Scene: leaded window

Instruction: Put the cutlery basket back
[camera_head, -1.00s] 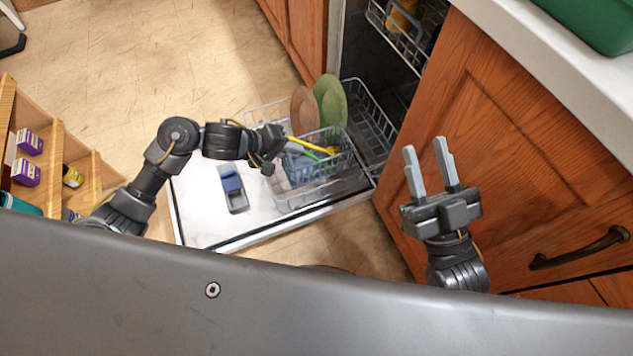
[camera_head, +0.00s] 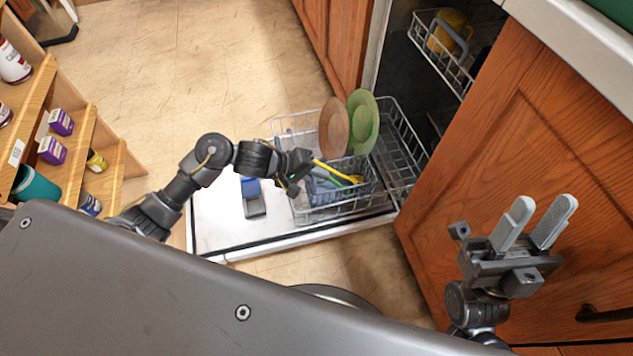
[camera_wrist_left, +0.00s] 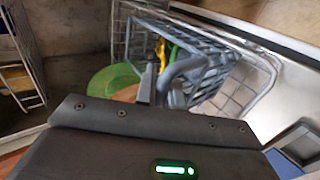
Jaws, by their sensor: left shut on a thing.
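The cutlery basket (camera_head: 350,192) is a blue-grey wire basket with yellow and green utensils in it. It is at the front of the lower dishwasher rack (camera_head: 405,135); I cannot tell whether it rests on the rack's floor. My left gripper (camera_head: 300,172) is at the basket's left side, shut on it. In the left wrist view the grey handle (camera_wrist_left: 183,72) is by the finger (camera_wrist_left: 149,84), and the basket (camera_wrist_left: 210,78) is tilted in that picture. The fingertips are partly hidden. My right gripper (camera_head: 535,222) is empty and open, in front of the wooden cabinet door.
A brown plate (camera_head: 333,128) and a green plate (camera_head: 365,118) stand in the rack behind the basket. The open dishwasher door (camera_head: 220,215) carries a blue-and-grey piece (camera_head: 252,197). An upper rack (camera_head: 440,55) holds a yellow mug. Wooden shelves (camera_head: 75,150) stand left.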

